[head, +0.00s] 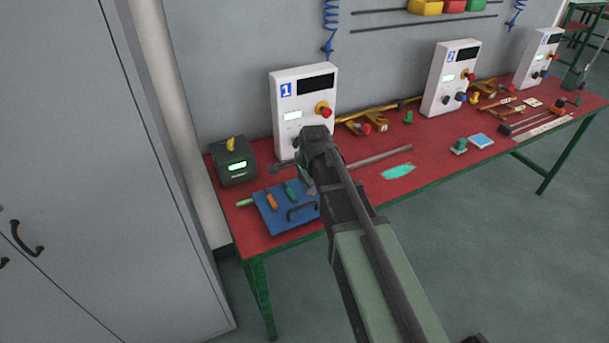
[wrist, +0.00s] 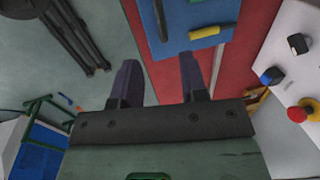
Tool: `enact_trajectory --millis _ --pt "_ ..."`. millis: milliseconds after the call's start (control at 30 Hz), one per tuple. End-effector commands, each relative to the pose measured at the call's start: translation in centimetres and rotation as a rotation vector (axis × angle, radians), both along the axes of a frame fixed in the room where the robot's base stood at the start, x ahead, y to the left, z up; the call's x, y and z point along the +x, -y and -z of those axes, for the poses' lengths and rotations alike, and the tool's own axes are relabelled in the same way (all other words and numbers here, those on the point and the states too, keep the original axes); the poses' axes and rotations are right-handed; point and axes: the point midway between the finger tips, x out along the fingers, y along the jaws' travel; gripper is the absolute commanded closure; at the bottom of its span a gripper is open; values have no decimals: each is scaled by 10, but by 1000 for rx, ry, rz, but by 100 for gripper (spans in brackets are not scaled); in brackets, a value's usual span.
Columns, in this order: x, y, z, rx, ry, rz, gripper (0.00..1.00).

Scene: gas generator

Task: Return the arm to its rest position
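My arm (head: 365,240) reaches from the lower right of the head view to above the red workbench, in front of the panel numbered 1. My gripper shows in the wrist view (wrist: 160,72) with its two dark purple fingers apart and nothing between them. In the head view the wrist hides most of the gripper, so the fingertips are hard to make out there.
Panel 1 (head: 289,78) stands close behind my wrist; its red button shows in the wrist view (wrist: 297,114). A blue tool tray (head: 268,215) and a dark box with a green display (head: 232,165) lie to the left. A grey cabinet (head: 95,150) stands far left.

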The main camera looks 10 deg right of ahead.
Motion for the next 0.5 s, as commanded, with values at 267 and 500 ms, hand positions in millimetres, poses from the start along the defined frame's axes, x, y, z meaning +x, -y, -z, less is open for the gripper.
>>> enact_trajectory --millis 267,500 --pt "-7 0 1 -44 -11 -230 60" --pt "-117 0 3 -158 -101 -1121 60"
